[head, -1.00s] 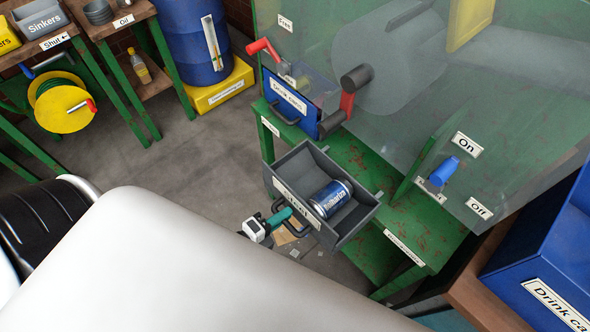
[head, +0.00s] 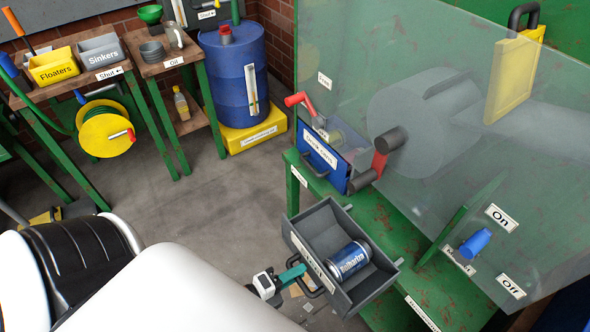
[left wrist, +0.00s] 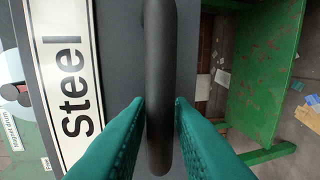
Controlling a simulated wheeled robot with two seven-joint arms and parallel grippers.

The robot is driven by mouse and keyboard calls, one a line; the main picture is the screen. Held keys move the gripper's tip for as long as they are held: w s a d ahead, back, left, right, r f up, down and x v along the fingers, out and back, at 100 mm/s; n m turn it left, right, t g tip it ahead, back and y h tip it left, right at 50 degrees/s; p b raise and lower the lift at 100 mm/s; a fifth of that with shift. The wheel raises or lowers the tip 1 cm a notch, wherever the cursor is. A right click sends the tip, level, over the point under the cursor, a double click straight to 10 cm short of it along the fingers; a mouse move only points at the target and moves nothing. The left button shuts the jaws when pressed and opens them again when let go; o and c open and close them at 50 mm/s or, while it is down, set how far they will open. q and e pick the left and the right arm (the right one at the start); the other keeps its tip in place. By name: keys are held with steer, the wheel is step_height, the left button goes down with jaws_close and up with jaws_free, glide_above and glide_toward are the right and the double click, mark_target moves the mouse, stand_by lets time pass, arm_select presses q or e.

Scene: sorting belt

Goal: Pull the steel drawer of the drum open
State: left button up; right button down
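The grey steel drawer (head: 370,297) stands pulled out from the green drum stand, with its box open to view. A blue can (head: 349,260) lies on its side in it. Its "Steel" label (left wrist: 67,75) and black handle (left wrist: 159,60) fill much of the left wrist view. My left gripper (head: 291,276) is at the drawer front. In the left wrist view its teal fingers (left wrist: 160,105) lie on both sides of the handle, close against it, so it looks shut on the handle. The drawer's rear end is partly hidden. My right gripper is not in view.
A blue drinks-can drawer (head: 318,150) sits beyond the steel one, below a red crank (head: 300,102). A clear guard covers the drum (head: 425,120). A blue lever (head: 475,243) stands between On and Off labels. The floor (head: 190,200) left of the drawer is clear.

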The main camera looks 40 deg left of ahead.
arm_select(q)
steer(key=b+v, duration=0.1)
steer(key=v, duration=1.1)
steer(key=shift+b, duration=0.35)
steer(key=shift+w+d, duration=0.1)
